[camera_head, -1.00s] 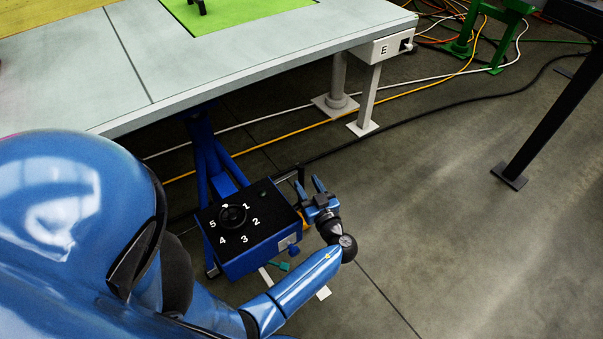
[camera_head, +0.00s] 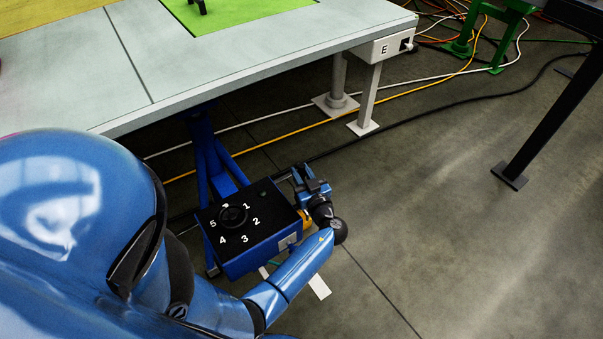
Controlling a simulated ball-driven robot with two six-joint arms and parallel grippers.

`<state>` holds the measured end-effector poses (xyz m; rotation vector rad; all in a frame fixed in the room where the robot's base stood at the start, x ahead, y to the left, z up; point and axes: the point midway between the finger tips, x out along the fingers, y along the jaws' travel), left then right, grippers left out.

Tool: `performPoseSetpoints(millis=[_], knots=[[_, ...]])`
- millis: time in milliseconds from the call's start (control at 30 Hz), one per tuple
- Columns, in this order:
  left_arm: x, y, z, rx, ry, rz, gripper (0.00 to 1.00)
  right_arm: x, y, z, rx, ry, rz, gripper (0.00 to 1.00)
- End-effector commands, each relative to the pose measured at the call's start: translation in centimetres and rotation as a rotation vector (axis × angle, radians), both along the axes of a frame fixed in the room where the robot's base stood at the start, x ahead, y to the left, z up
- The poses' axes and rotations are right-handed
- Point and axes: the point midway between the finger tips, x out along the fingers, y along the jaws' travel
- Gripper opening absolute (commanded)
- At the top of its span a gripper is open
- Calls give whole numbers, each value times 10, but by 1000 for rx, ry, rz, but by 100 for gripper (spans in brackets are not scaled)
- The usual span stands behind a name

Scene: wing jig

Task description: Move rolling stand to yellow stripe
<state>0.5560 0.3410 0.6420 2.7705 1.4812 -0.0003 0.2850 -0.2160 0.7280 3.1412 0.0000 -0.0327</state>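The rolling stand is most likely the blue box (camera_head: 258,262) with a black top (camera_head: 226,240), a round black knob (camera_head: 233,216) and white numbers. It stands by the grey table, and its wheels are hidden. No yellow stripe on the floor shows.
The grey table (camera_head: 185,75) with a green mat (camera_head: 240,12) fills the upper left. Blue legs (camera_head: 205,150) stand under it. White, yellow and black cables (camera_head: 400,137) cross the floor behind the box. A black post (camera_head: 545,125) stands at right. Floor to the right is clear.

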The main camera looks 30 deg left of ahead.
Motion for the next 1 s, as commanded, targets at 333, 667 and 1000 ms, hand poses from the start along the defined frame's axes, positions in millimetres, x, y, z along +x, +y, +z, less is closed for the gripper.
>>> performPoseSetpoints(millis=[333,667,1000], knots=[[-1,0,0,0,0,0,0,0,0,0,0,0,0,0],[-38,15,-3,1,3,6,0,0,0,-6,0,0,0,0],[-127,53,-7,-1,4,11,0,0,0,-32,0,0,0,0]])
